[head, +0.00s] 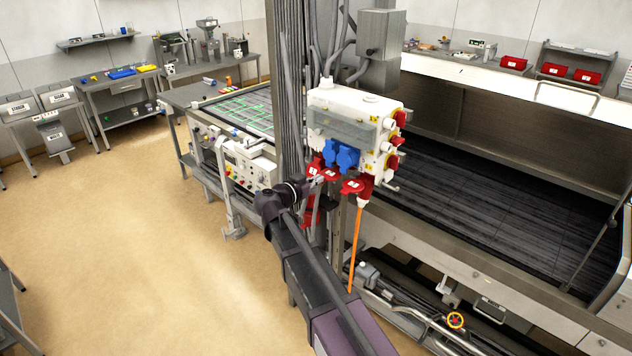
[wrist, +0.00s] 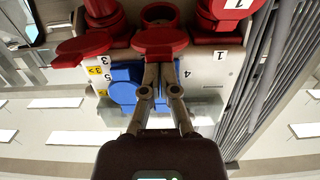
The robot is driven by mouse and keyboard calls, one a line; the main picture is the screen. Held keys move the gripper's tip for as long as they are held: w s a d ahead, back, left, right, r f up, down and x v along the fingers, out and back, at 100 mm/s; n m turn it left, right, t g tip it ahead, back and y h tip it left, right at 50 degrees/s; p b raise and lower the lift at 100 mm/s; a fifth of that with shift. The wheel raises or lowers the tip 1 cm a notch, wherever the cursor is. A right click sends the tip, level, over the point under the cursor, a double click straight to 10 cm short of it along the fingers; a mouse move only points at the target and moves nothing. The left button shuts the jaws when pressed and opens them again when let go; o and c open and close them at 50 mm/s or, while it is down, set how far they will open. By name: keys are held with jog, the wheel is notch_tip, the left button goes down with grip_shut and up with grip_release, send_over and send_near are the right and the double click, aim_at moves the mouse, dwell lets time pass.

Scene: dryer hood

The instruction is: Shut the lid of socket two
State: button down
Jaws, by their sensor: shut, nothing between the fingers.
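A white socket box (head: 345,118) hangs on the column in the head view, with red sockets along its underside. The wrist view shows the middle red socket, between socket 1 (wrist: 228,10) and the left red socket (wrist: 103,18). It appears to be socket two by position; its number is not readable there. Its round mouth (wrist: 158,16) shows, and its red lid (wrist: 160,42) stands open, swung away from the mouth. My gripper (wrist: 160,68) is shut and empty, its fingertips at the lid's edge; I cannot tell whether they touch. It also shows in the head view (head: 313,184).
An orange cable (head: 356,245) hangs from the rightmost red socket in the head view. Blue sockets (head: 342,155) sit on the box front, with red knobs (head: 398,118) on its right side. The grey column (head: 287,90) stands close left. Open floor (head: 120,240) lies further left.

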jog(key=shift+f+b, duration=0.3)
jog(key=shift+b, duration=0.3)
jog(key=shift+t, duration=0.3)
